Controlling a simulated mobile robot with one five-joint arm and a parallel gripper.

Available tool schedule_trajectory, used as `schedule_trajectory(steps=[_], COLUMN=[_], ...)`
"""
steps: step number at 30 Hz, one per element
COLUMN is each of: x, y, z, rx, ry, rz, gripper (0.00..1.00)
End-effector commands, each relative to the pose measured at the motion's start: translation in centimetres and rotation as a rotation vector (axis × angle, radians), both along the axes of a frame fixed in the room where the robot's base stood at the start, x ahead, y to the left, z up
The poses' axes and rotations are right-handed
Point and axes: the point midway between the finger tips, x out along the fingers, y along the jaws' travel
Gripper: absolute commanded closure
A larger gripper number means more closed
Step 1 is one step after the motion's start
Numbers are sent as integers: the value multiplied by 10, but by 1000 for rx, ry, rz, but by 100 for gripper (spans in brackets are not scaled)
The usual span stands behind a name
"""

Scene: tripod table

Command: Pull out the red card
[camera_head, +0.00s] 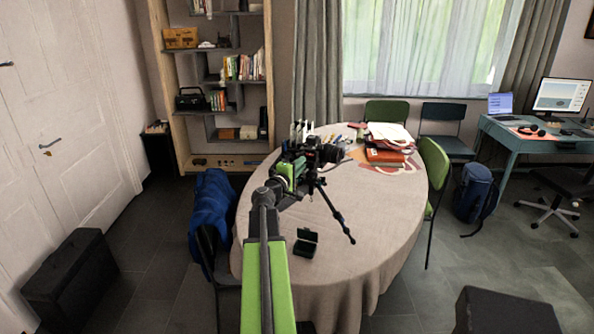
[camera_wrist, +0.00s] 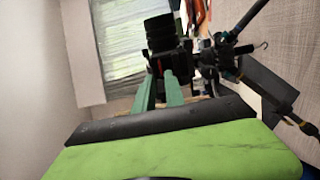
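I cannot clearly make out the red card in either view. A black camera (camera_head: 324,154) stands on a dark tripod (camera_head: 335,210) on the round table (camera_head: 345,285). The wrist view shows this camera (camera_wrist: 160,32) just beyond my fingertips, turned on its side. A small reddish spot shows on it between the fingertips; I cannot tell whether it is the card. My gripper (camera_wrist: 160,78) has two green fingers a little apart, with no object clearly held. In the head view my arm hides the fingertips behind its green and black end, next to the camera.
A small dark green open case (camera_head: 305,245) lies on the table in front of the tripod. Chairs surround the table, one with a blue jacket (camera_head: 211,215). The table's front right is clear.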

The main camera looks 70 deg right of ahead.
Motion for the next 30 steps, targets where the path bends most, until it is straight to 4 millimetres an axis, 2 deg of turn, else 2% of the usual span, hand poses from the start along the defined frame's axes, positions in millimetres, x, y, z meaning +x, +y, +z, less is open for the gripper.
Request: schedule_trajectory(steps=[9,15,24,28,30], x=[-4,-6,-7,-8,-8], y=[-39,-56,-58,-58,-58], z=[0,0,0,0,0], rx=[0,0,0,0,0], ry=[0,0,0,-1,0], rz=[-1,0,-1,-1,-1], gripper=[85,85,85,100,100])
